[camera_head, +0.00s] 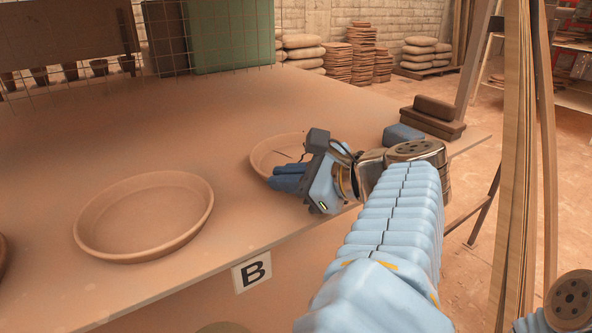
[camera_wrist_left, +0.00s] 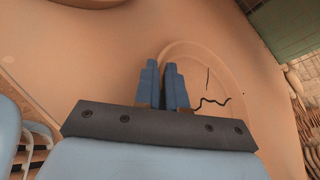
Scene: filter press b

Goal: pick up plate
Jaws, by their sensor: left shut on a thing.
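A round clay-coloured plate (camera_head: 263,152) with a raised rim rests on the table, partly hidden behind my left gripper (camera_head: 287,178). In the left wrist view the plate (camera_wrist_left: 222,72) lies just beyond the fingers, with thin dark wavy strands over it. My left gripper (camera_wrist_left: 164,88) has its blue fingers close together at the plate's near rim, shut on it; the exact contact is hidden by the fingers. My right gripper is not in view.
A second, larger clay plate (camera_head: 145,215) lies to the left, near the table's front edge. A blue block (camera_head: 403,134) and a dark stacked block (camera_head: 433,117) sit at the table's right end. A green panel (camera_head: 228,38) stands at the back. The table (camera_head: 150,115) is clear behind the plates.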

